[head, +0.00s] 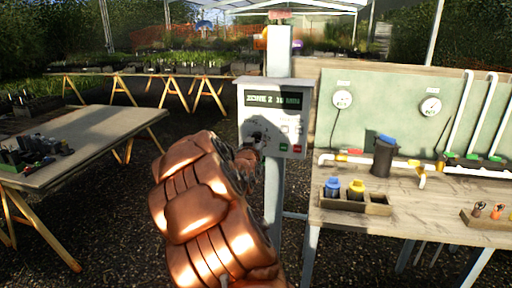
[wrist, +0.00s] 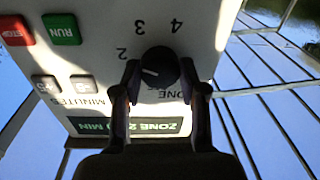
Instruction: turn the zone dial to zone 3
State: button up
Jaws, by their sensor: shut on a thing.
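The controller box (head: 250,96) is mounted on a grey post. Its display (head: 274,100) reads "ZONE 2" and what looks like 16 MIN. In the wrist view the panel appears upside down, and the display (wrist: 130,127) there also shows ZONE 2. The black round zone dial (wrist: 158,64) has a white pointer mark toward the left, on the side of the 2. The numbers 2, 3 and 4 are printed around it. My gripper (wrist: 160,76) is shut on the dial, one finger at each side. In the head view my gripper (head: 256,143) hides most of the dial.
A green RUN button (wrist: 61,28), a red STOP button (wrist: 16,30) and two MINUTES buttons (wrist: 64,85) sit beside the dial. A wooden bench (head: 335,222) with a bin, bottles and pipes stands right. A grey table (head: 95,140) stands left.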

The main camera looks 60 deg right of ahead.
jog(key=m+b, duration=0.4)
jog(key=b, duration=0.1)
jog(key=shift+f+m, duration=0.3)
jog(key=shift+f, duration=0.05)
jog(key=shift+r+m+b, duration=0.2)
jog(key=shift+m+b, duration=1.25)
jog(key=shift+m, duration=0.05)
jog(key=o, duration=1.1)
jog(key=shift+r, duration=0.1)
jog(key=shift+o, duration=0.2)
jog(key=v, duration=1.2)
